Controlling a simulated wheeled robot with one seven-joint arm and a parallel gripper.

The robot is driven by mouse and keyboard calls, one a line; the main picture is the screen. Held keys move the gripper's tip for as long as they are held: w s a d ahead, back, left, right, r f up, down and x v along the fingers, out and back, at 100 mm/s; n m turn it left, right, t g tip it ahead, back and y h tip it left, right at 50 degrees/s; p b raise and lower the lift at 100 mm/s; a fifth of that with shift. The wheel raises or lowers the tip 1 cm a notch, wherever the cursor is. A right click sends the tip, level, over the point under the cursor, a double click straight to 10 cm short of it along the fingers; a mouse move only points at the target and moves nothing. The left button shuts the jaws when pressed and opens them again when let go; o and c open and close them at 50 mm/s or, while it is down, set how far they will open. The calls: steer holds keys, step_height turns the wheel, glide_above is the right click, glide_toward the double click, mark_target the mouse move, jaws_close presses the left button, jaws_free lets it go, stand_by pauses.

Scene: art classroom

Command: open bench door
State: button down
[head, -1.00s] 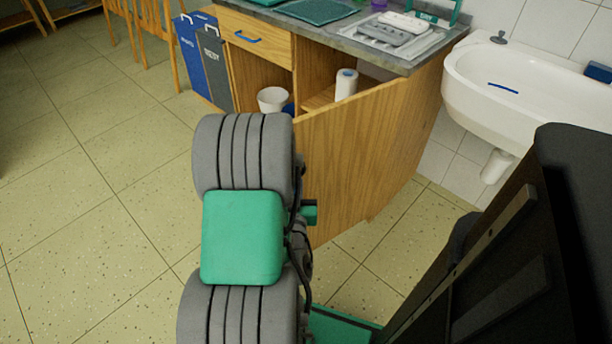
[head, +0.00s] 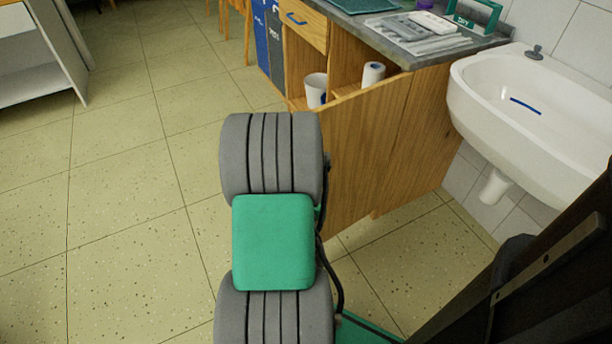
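The wooden bench (head: 425,120) stands at the upper right with a grey worktop. Its wooden door (head: 362,150) is swung out from the front, showing an open compartment behind it. A white bucket (head: 316,89) and a white paper roll (head: 372,74) stand inside the compartment. My grey and green arm is in front of the door's left part and hides some of it. My gripper is not visible, so I cannot see whether it touches the door.
A white sink (head: 535,115) is on the wall to the right of the bench. Blue and grey bins (head: 268,45) stand left of it. A white cabinet (head: 40,60) is at the far left. The tiled floor (head: 120,200) on the left is clear.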

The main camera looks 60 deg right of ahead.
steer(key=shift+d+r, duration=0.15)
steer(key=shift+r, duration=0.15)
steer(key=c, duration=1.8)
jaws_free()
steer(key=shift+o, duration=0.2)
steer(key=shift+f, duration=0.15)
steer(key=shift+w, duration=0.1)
